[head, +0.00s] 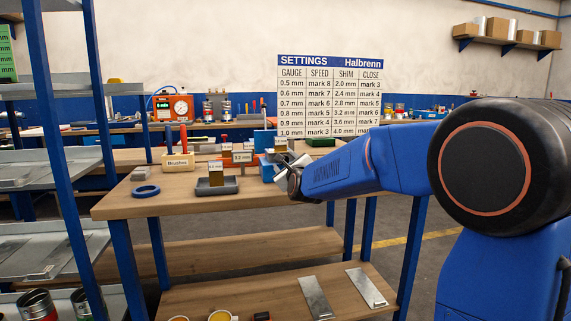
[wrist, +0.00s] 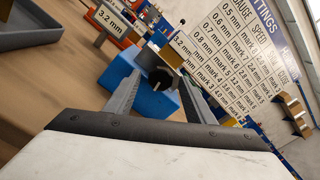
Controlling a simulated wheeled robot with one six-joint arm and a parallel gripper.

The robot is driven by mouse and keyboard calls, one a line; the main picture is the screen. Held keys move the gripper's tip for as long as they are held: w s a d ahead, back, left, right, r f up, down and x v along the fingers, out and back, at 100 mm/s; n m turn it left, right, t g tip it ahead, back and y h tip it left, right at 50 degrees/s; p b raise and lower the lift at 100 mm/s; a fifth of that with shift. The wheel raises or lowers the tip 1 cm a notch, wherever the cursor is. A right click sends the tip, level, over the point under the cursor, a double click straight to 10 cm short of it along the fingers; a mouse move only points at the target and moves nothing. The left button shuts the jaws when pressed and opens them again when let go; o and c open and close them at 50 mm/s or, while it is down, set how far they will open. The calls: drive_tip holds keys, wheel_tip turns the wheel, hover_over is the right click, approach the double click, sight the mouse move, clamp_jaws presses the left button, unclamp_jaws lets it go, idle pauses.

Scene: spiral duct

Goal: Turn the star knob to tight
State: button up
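I cannot make out a star shape. The blue block also shows at the table's right end in the head view (head: 264,141), where my gripper hides the knob. My gripper (wrist: 159,84) is open, with one finger on each side of the knob and a visible gap around it. In the head view my gripper (head: 284,176) is at the right edge of the table, in front of the block.
A wooden table (head: 150,206) carries a grey tray (head: 217,187), a blue ring (head: 146,191), a Brushes box (head: 178,162) and labelled blocks. A settings board (head: 330,97) stands behind. A metal shelf rack (head: 45,170) is at the left.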

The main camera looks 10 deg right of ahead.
drive_tip(key=shift+s, duration=0.1)
drive_tip(key=s, duration=1.7)
drive_tip(key=shift+s, duration=0.15)
drive_tip(key=s+d+f+n+g, duration=0.2)
drive_tip(key=s+f+n+g, duration=0.2)
drive_tip(key=s+f+n, duration=0.3)
drive_tip(key=s+d+f+n+g, duration=0.2)
drive_tip(key=s+f+n, duration=0.6)
drive_tip(key=s, duration=1)
drive_tip(key=s+d+f+n+g, duration=0.3)
drive_tip(key=s+f+n+g, duration=0.4)
drive_tip(key=s+n, duration=0.5)
drive_tip(key=shift+s+f+n, duration=0.15)
drive_tip(key=shift+f+n, duration=0.1)
drive_tip(key=shift+n, duration=0.75)
